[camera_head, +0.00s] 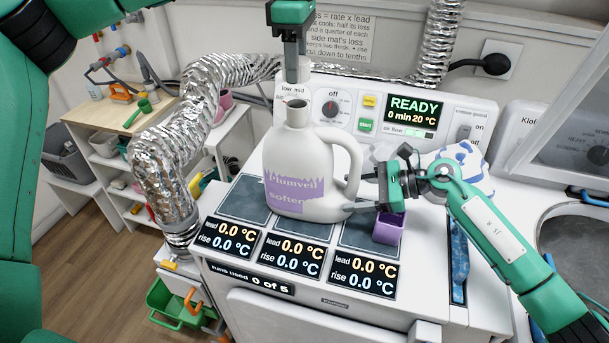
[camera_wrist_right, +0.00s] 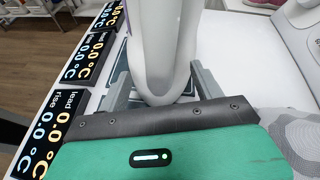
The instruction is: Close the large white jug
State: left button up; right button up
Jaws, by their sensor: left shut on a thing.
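The large white jug (camera_head: 310,165) stands upright on the white bench unit, its purple label facing me. Its neck is uncovered and the dark mouth (camera_head: 296,103) shows. My left gripper (camera_head: 296,60) points down above the neck, shut on a small pale cap (camera_head: 299,72), held apart from the mouth. My right gripper (camera_head: 362,193) is open at the jug's right side, its fingers apart around the lower handle. In the right wrist view the handle (camera_wrist_right: 163,75) lies between the fingers; whether they touch it is unclear.
A purple cup (camera_head: 388,229) stands on the right plate, just below my right gripper. The control panel (camera_head: 410,118) is behind the jug. A foil duct (camera_head: 165,160) is at left. A patterned white cloth (camera_head: 463,160) lies behind my right arm.

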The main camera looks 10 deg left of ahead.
aim_at(297, 101)
jog(key=shift+f, duration=0.1)
jog(key=c, duration=0.5)
pick_arm(q)
notch_tip(297, 101, down, 5)
pick_arm(e)
jog(key=shift+s, duration=0.1)
jog(key=shift+c, duration=0.2)
jog(key=shift+f, duration=0.1)
pick_arm(q)
jog(key=shift+f, duration=0.85)
jog(key=shift+f, duration=0.6)
pick_arm(e)
jog(key=shift+s+f, duration=0.1)
jog(key=shift+f, duration=0.05)
